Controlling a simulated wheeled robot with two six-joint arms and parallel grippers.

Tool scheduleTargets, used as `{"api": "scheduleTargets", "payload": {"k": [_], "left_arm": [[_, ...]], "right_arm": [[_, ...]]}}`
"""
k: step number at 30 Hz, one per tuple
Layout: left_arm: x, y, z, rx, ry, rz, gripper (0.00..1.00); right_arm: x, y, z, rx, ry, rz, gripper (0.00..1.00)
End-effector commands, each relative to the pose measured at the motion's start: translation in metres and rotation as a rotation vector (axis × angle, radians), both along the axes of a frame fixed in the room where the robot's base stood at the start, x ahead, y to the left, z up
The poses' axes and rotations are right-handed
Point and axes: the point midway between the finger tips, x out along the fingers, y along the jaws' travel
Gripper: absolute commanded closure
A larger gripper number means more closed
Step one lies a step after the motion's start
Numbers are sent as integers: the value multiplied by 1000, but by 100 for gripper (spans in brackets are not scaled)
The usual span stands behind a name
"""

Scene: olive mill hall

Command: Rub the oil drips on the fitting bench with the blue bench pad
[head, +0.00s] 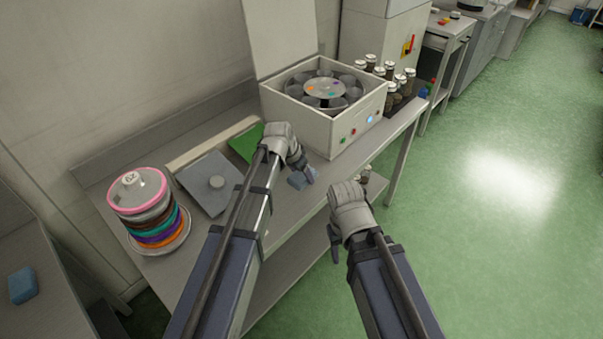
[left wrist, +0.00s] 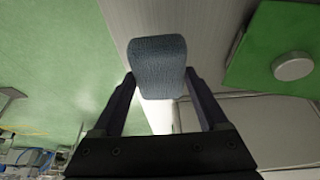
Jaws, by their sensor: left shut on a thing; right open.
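My left gripper (head: 299,174) is shut on a blue pad (head: 303,179), which it holds over the front part of the grey fitting bench (head: 289,212). The pad also shows between the fingers in the left wrist view (left wrist: 157,66), with the bench surface (left wrist: 205,30) behind it. I cannot tell whether the pad touches the bench. No oil drips can be made out; the arm and pad cover part of the surface. My right gripper (head: 334,243) is open and empty, off the bench's front edge above the floor.
A white centrifuge (head: 320,125) with its lid raised stands at the back right, with several bottles (head: 400,82) beside it. Stacked coloured discs (head: 150,210), a grey plate (head: 209,184) and a green plate (head: 246,143) occupy the left. Another blue pad (head: 22,285) lies on the left-hand bench.

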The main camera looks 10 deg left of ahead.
Motion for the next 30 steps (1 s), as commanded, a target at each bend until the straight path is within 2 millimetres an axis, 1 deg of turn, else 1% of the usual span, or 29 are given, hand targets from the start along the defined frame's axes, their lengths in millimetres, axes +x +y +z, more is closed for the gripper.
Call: {"api": "scheduleTargets", "payload": {"k": [4,7,16,30], "left_arm": [[0,0,0,0,0,0,68],[0,0,5,0,0,0,68],[0,0,31,0,0,0,68],[0,0,29,0,0,0,68]], "right_arm": [[0,0,0,0,0,0,50],[0,0,5,0,0,0,50],[0,0,30,0,0,0,50],[0,0,29,0,0,0,50]]}}
